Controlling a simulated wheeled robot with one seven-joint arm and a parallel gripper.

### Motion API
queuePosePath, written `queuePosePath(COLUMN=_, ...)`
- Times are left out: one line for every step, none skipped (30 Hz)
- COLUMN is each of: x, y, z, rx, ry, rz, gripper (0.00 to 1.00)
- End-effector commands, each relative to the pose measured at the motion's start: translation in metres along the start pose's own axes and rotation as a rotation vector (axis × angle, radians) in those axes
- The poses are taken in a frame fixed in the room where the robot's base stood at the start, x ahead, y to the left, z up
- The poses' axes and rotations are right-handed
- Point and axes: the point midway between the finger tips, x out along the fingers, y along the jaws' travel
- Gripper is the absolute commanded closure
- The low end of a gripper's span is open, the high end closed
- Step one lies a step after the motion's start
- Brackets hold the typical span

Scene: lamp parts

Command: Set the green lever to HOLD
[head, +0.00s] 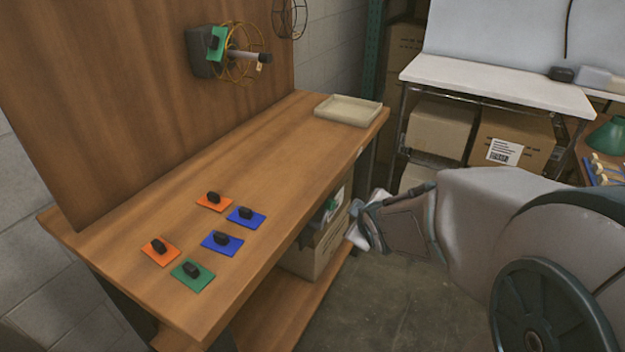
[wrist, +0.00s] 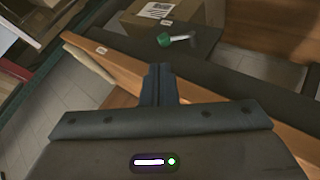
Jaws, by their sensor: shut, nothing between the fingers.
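A green knob with a pale stem (wrist: 165,40) lies over a dark surface near the top of the wrist view, beyond the fingertips; I cannot tell if it is the lever. In the head view a small green part (head: 330,204) shows at a dark unit under the bench's front edge, partly hidden. A green plate (head: 216,42) with a grey handle (head: 245,56) is on the upright board. No HOLD marking is readable. My gripper (wrist: 159,70) is shut and empty, apart from the green knob. In the head view it is by the bench's front edge, its fingertips hard to make out.
The wooden bench (head: 290,150) carries several coloured plates with black knobs, including a green one (head: 193,274), and a beige tray (head: 348,110). Cardboard boxes stand under the bench and under a white table (head: 500,82). Floor (head: 375,300) is clear in front of the bench.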

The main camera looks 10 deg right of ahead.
Motion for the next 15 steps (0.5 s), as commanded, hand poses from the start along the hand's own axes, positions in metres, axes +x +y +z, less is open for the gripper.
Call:
queuePosePath(x=0.029, y=-0.016, z=0.009, rx=-0.065, ry=0.045, rz=0.018, gripper=1.0)
queuePosePath(x=0.038, y=-0.019, z=0.009, rx=-0.107, ry=0.077, rz=0.033, gripper=1.0)
queuePosePath(x=0.05, y=-0.024, z=0.008, rx=-0.162, ry=0.121, rz=0.053, gripper=1.0)
queuePosePath(x=0.057, y=-0.027, z=0.007, rx=-0.199, ry=0.152, rz=0.068, gripper=1.0)
queuePosePath(x=0.064, y=-0.03, z=0.005, rx=-0.235, ry=0.183, rz=0.083, gripper=1.0)
queuePosePath(x=0.072, y=-0.034, z=0.004, rx=-0.277, ry=0.221, rz=0.103, gripper=1.0)
queuePosePath(x=0.077, y=-0.037, z=0.003, rx=-0.307, ry=0.248, rz=0.117, gripper=1.0)
queuePosePath(x=0.082, y=-0.039, z=0.001, rx=-0.333, ry=0.272, rz=0.13, gripper=1.0)
queuePosePath(x=0.086, y=-0.042, z=0.0, rx=-0.362, ry=0.301, rz=0.148, gripper=1.0)
queuePosePath(x=0.089, y=-0.044, z=-0.002, rx=-0.382, ry=0.321, rz=0.159, gripper=1.0)
queuePosePath(x=0.091, y=-0.045, z=-0.003, rx=-0.399, ry=0.338, rz=0.17, gripper=1.0)
queuePosePath(x=0.093, y=-0.047, z=-0.004, rx=-0.416, ry=0.357, rz=0.182, gripper=1.0)
queuePosePath(x=0.094, y=-0.047, z=-0.005, rx=-0.427, ry=0.368, rz=0.189, gripper=1.0)
queuePosePath(x=0.095, y=-0.048, z=-0.006, rx=-0.435, ry=0.378, rz=0.196, gripper=1.0)
queuePosePath(x=0.095, y=-0.048, z=-0.007, rx=-0.445, ry=0.387, rz=0.202, gripper=1.0)
